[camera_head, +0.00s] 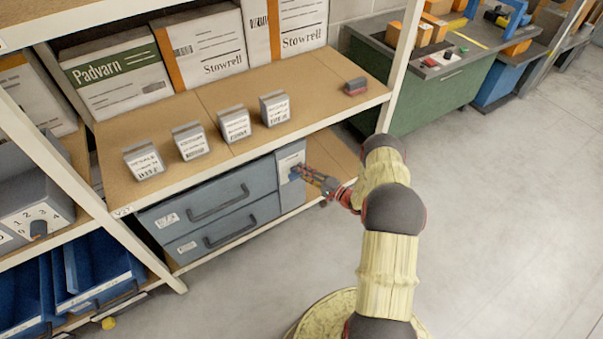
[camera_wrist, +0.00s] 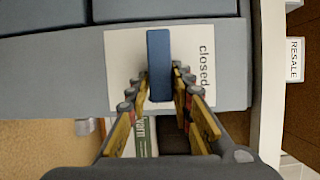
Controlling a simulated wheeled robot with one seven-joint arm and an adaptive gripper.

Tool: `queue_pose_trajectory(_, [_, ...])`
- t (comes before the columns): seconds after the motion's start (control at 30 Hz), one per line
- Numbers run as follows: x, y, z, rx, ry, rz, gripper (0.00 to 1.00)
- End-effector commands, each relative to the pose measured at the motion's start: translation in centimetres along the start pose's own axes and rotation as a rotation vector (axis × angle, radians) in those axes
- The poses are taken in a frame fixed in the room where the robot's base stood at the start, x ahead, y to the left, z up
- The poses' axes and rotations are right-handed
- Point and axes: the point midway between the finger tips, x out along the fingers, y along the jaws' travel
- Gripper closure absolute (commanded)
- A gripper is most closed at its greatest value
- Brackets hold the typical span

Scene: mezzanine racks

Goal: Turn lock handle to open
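The lock handle is a short blue bar (camera_wrist: 159,62) on a white label plate (camera_wrist: 124,68). The word "closed" is printed beside the bar, which lies parallel to that word. In the head view the plate (camera_head: 290,160) is on the grey end panel right of two drawers. My gripper (camera_wrist: 161,72) has one finger on each side of the blue bar, near its lower part in the wrist view. The fingers are apart with the bar between them; narrow gaps seem to show. In the head view my gripper (camera_head: 305,174) reaches the panel from the right and partly hides the handle.
Two grey-blue drawers (camera_head: 202,202) are left of the panel. A wooden shelf (camera_head: 233,93) above holds several small labelled boxes. A white rack post (camera_head: 403,50) stands behind my arm. Blue bins (camera_head: 95,268) are at lower left. The floor at right is clear.

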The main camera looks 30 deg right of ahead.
Motion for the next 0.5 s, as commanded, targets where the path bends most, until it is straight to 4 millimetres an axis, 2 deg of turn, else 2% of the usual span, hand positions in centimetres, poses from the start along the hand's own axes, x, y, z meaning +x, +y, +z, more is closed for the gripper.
queue_pose_trajectory(0.23, [0.02,-0.01,0.11,0.000,-0.002,-0.001,0.62])
queue_pose_trajectory(0.5, [-0.02,-0.02,0.13,0.000,-0.003,-0.001,0.62])
